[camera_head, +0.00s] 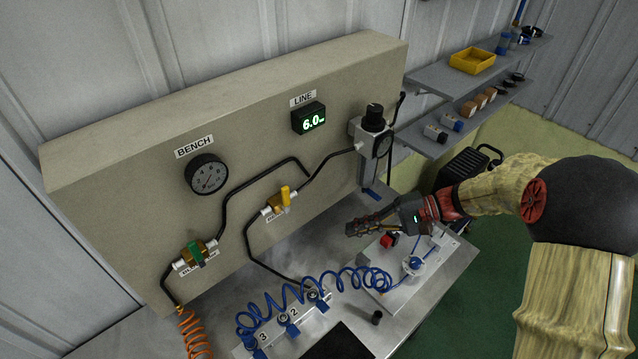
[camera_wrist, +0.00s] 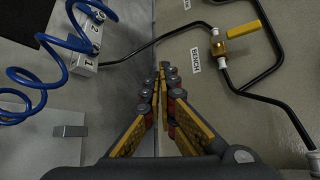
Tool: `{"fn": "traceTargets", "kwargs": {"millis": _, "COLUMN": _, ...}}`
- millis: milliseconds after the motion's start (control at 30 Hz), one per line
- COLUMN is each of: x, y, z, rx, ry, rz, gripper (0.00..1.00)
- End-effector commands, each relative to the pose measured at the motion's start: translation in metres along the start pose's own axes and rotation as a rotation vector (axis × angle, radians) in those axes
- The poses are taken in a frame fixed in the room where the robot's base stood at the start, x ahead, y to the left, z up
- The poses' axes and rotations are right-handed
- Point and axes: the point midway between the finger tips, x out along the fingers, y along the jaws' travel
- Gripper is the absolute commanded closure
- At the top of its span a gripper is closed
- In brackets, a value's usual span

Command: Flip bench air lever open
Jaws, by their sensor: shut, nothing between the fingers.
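The bench valve (camera_head: 270,211) is a brass body with white ends on the panel's black pipe. Its yellow lever (camera_head: 285,194) stands out from the body and seems to lie across the pipe's line. In the wrist view the lever (camera_wrist: 244,38) and brass body (camera_wrist: 219,47) are at the upper right, beside a BENCH label (camera_wrist: 195,60). My gripper (camera_head: 350,230) is shut and empty, right of the valve and apart from it, above the bench. In the wrist view its fingertips (camera_wrist: 162,70) meet left of the valve, pointing toward the panel's lower edge.
A green-handled valve (camera_head: 195,253) is lower left on the panel. The BENCH gauge (camera_head: 207,174), LINE display (camera_head: 314,118) reading 6.0 and regulator (camera_head: 373,131) are above. A coiled blue hose (camera_head: 300,290) and a numbered manifold (camera_head: 290,325) occupy the bench front.

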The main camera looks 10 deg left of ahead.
Motion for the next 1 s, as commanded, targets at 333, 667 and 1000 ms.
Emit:
{"fn": "traceTargets", "kwargs": {"millis": 333, "x": -0.031, "y": -0.113, "z": -0.012, "rx": -0.365, "ry": 0.009, "rz": -0.391, "gripper": 1.0}}
{"fn": "traceTargets", "kwargs": {"millis": 667, "x": -0.031, "y": -0.113, "z": -0.009, "rx": -0.405, "ry": 0.009, "rz": -0.393, "gripper": 1.0}}
{"fn": "traceTargets", "kwargs": {"millis": 1000, "x": -0.013, "y": -0.119, "z": -0.007, "rx": -0.404, "ry": 0.006, "rz": -0.391, "gripper": 1.0}}
